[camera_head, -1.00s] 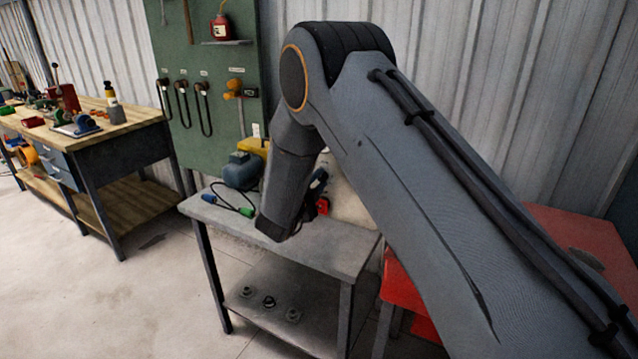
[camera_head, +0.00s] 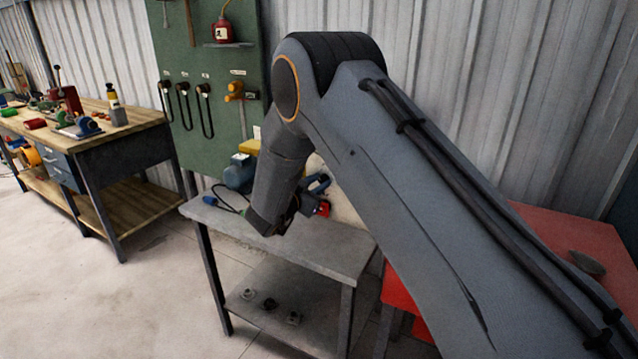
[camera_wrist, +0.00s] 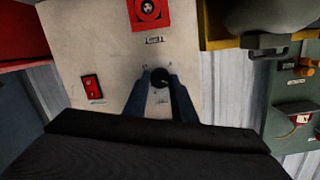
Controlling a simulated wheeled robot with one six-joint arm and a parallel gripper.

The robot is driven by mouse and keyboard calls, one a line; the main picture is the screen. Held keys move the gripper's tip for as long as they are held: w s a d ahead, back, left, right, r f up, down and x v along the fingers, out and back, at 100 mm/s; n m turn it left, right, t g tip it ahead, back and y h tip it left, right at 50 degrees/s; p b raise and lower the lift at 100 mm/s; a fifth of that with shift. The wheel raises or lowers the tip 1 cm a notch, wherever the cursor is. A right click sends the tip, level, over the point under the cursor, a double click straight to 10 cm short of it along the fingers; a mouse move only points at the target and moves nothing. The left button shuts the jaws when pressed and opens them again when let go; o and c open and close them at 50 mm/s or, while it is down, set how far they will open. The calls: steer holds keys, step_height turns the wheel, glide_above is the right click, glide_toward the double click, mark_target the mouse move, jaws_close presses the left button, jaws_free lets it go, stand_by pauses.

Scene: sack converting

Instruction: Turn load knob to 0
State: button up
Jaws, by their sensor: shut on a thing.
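The load knob (camera_wrist: 160,77) is a small round black knob on a pale panel (camera_wrist: 110,45) in the wrist view. My gripper (camera_wrist: 160,83) is shut on it, with one blue-grey finger on each side. The marks around the knob are too small to read. In the head view my arm hides the knob and most of the panel.
The panel also carries a red rocker switch (camera_wrist: 91,86) and a red square fitting (camera_wrist: 149,10). A grey bench (camera_head: 335,248) stands below my arm, with a blue device (camera_head: 239,172) at its back left. A red table (camera_head: 575,240) stands at the right.

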steer(key=n+h, duration=0.1)
steer(key=n, duration=0.5)
steer(key=shift+a+f+n, duration=0.1)
steer(key=shift+f+n, duration=0.05)
steer(key=shift+n, duration=0.15)
steer(key=n+h, duration=0.1)
steer(key=n, duration=0.3)
steer(key=shift+f+n, duration=0.1)
steer(key=shift+n, duration=1.2)
steer(key=o, duration=1)
steer(key=shift+w, duration=0.1)
steer(key=shift+o, duration=0.2)
steer(key=shift+a, duration=0.1)
steer(key=b+v, duration=0.2)
steer(key=v, duration=0.5)
steer(key=shift+s+a, duration=0.15)
steer(key=shift+s, duration=0.2)
